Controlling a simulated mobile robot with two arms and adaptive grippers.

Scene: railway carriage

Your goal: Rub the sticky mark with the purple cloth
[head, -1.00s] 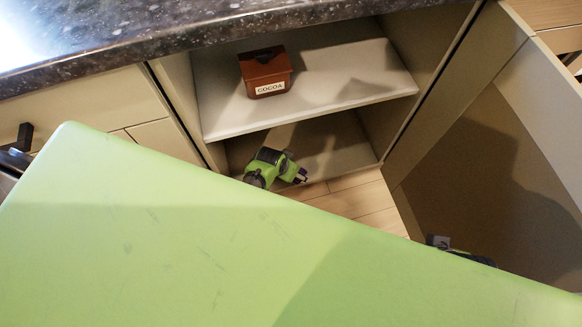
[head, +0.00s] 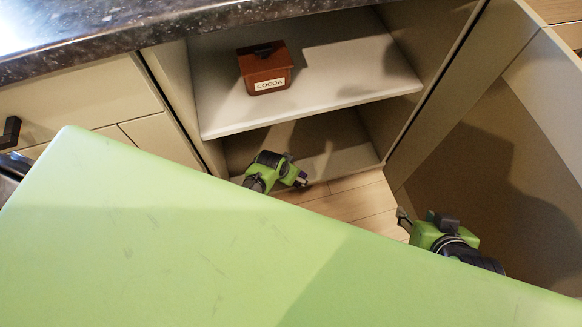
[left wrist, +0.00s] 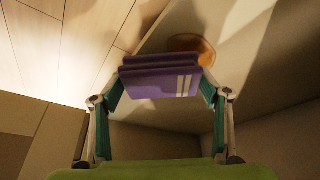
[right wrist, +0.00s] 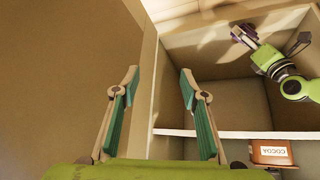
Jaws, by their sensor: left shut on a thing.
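The purple cloth (left wrist: 160,80), folded with pale stripes at one end, is held between the fingers of my left gripper (left wrist: 160,92). In the head view my left gripper (head: 302,180) is low in the open cabinet, at its lower compartment. An orange-brown sticky mark (left wrist: 192,43) shows just beyond the cloth in the left wrist view, partly hidden by it. I cannot tell whether the cloth touches the mark. My right gripper (right wrist: 160,76) is open and empty. In the head view it (head: 403,218) is by the open cabinet door.
A brown cocoa box (head: 265,68) stands on the cabinet shelf (head: 340,85) above my left gripper. The open door (head: 480,165) is at the right. A dark speckled countertop (head: 130,30) overhangs the cabinet. Bare wooden floor (head: 345,203) lies in front.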

